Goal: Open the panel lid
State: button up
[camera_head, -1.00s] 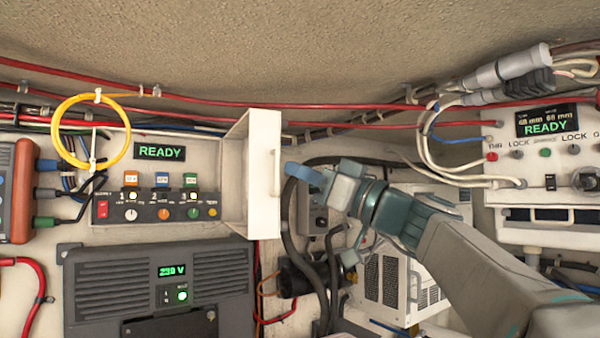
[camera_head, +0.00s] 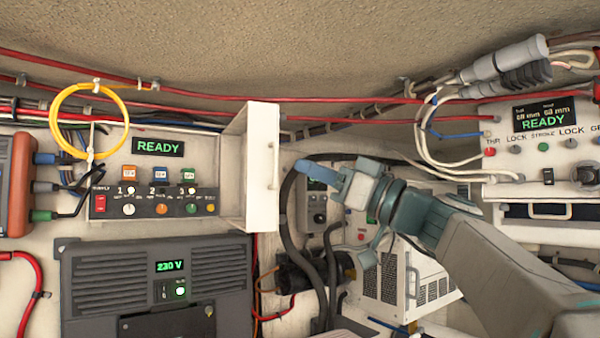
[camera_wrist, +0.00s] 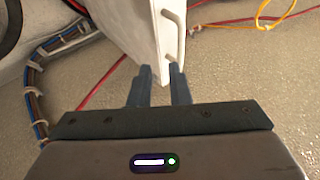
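The white panel lid (camera_head: 262,168) is swung out on the right side of the control panel (camera_head: 155,178), whose READY display, switches and knobs are uncovered. The lid's bar handle (camera_head: 276,165) is on its right-hand face. My gripper (camera_head: 303,170) is just right of the lid, apart from it, with blue fingers pointing left.
A dark charger unit (camera_head: 155,285) reading 230 V is below the panel. A yellow cable loop (camera_head: 55,120) hangs at upper left. Black hoses (camera_head: 286,215) and a white vented box (camera_head: 395,285) are behind my arm. A second READY panel (camera_head: 540,135) is at right.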

jog(key=b+v, duration=0.3)
jog(key=v, duration=0.8)
jog(key=shift+a, duration=0.1)
jog(key=shift+c, duration=0.4)
